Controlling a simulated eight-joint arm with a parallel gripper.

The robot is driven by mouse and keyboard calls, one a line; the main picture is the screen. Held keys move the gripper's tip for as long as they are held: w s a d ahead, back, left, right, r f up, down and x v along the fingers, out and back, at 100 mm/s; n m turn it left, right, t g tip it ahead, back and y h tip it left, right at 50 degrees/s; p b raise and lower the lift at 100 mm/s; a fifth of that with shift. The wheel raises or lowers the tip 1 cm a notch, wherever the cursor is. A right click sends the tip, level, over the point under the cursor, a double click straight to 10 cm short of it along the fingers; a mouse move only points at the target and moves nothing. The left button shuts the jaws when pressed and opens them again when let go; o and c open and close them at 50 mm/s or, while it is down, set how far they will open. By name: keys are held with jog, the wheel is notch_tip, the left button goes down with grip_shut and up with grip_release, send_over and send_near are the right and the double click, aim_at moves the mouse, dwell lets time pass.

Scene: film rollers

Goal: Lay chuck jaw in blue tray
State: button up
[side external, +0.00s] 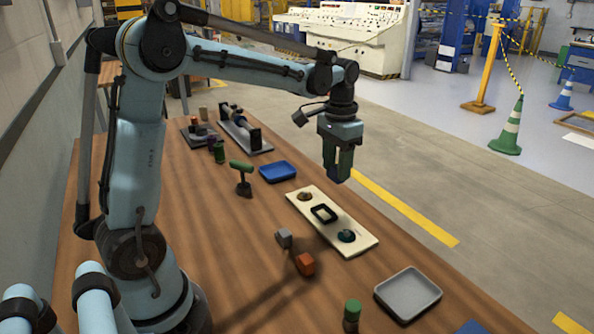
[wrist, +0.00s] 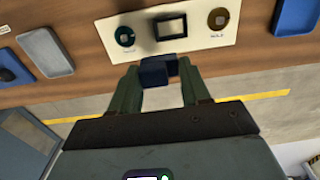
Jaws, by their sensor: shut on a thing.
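My gripper (side external: 338,172) points down above the table's far edge, right of the blue tray. It is shut on a small dark blue block, seen in the wrist view (wrist: 155,73), which looks stepped and appears to be the chuck jaw. In the side view the block's lower end (side external: 332,175) shows under the fingers; the fingers hide the rest. The blue tray (side external: 278,171) lies flat on the table and looks empty. Part of it shows at the upper right of the wrist view (wrist: 297,17). The block is apart from the tray.
A cream board (side external: 363,240) with a black square frame and two round pieces lies near the gripper. A grey block (side external: 284,238), an orange block (side external: 306,264), a green-topped T-shaped piece (side external: 242,168) and a grey tray (side external: 408,277) stand around it.

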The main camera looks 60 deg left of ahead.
jog(key=a+f, duration=0.2)
jog(key=a, duration=0.6)
jog(key=a+f, duration=0.2)
jog(key=a, duration=0.7)
jog(key=s+a+f, duration=0.1)
jog(key=a+f, duration=0.2)
jog(key=a, duration=0.5)
jog(key=shift+a+f, duration=0.1)
jog(key=shift+a, duration=0.25)
jog(key=shift+a+f, duration=0.35)
jog(key=shift+a, duration=0.15)
jog(key=shift+f, duration=2)
jog(key=shift+f, duration=0.15)
jog(key=o, duration=0.9)
